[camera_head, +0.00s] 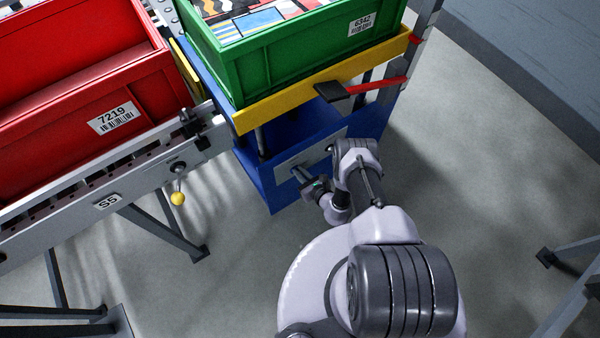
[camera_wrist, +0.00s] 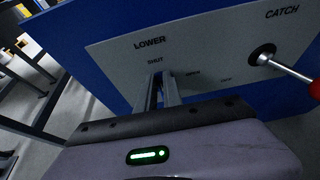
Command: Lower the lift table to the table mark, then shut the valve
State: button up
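The lift table has a yellow top frame (camera_head: 325,83) above a blue base (camera_head: 283,197). A green crate (camera_head: 300,62) labelled 6342 stands on it. A grey panel (camera_wrist: 120,62) on the base reads LOWER and SHUT at its middle and CATCH at the right. My gripper (camera_head: 301,173) reaches to this panel; in the wrist view its two fingers (camera_wrist: 163,88) sit close together below the word SHUT. The valve's handle is hidden at the fingers, so I cannot tell whether they hold it. The table mark is not clearly identifiable.
A catch lever (camera_wrist: 290,70) with a red knob sticks out to the right of my fingers. A red crate (camera_head: 70,95) labelled 7219 stands on the conveyor (camera_head: 50,215) at left, which has a yellow-knobbed lever (camera_head: 178,197). A red bar (camera_head: 378,86) joins the right post.

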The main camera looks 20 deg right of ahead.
grip_shut()
jog(key=shift+w+d+f+m+y, duration=0.1)
jog(key=shift+d+m+y, duration=0.3)
jog(key=shift+m+y, duration=0.5)
jog(key=o, duration=0.7)
grip_release()
jog(key=p+v, duration=0.6)
jog(key=v, duration=1.1)
jog(key=shift+r, duration=0.45)
